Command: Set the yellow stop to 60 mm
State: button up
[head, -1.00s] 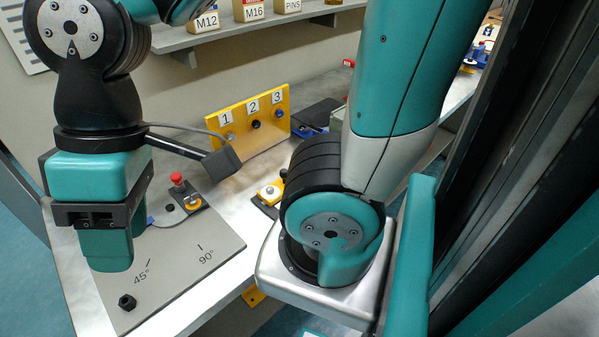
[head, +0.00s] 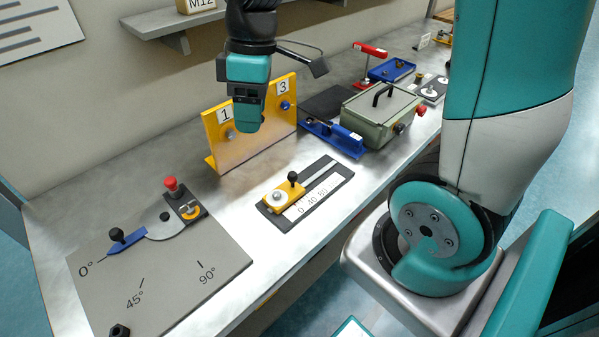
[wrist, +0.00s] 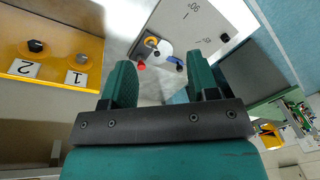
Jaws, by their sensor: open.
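The yellow stop (head: 287,193) sits at the left end of a dark slide rail (head: 334,184) on the bench in the head view. It carries a black knob (head: 292,177) and a silver round part. A white scale (head: 318,193) beside it reads 0, 40 and 80; the stop is by the 0 end. My gripper (head: 247,127) hangs in front of the yellow numbered panel, above and left of the stop and apart from it. In the wrist view my gripper (wrist: 161,72) has its fingers spread with nothing held. The stop does not show there.
The yellow panel (head: 225,148) stands behind the rail. The angle plate (head: 165,285) with a blue lever (head: 126,243) lies left. A blue clamp (head: 335,137) and a green box (head: 382,115) stand right of the panel. A shelf (head: 190,25) is above.

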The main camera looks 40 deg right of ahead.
jog(key=n+g+h, duration=0.1)
jog(key=n, duration=0.1)
send_over(292, 173)
jog(key=w+d, duration=0.2)
jog(key=w, duration=0.1)
notch_tip(292, 173, down, 7)
jog(key=s+f, duration=0.1)
jog(key=f, duration=0.4)
jog(key=s+a+f+p, duration=0.1)
jog(key=f, duration=1.1)
jog(key=shift+s+a+f, duration=0.15)
jog(key=shift+s+a, duration=0.25)
grip_shut()
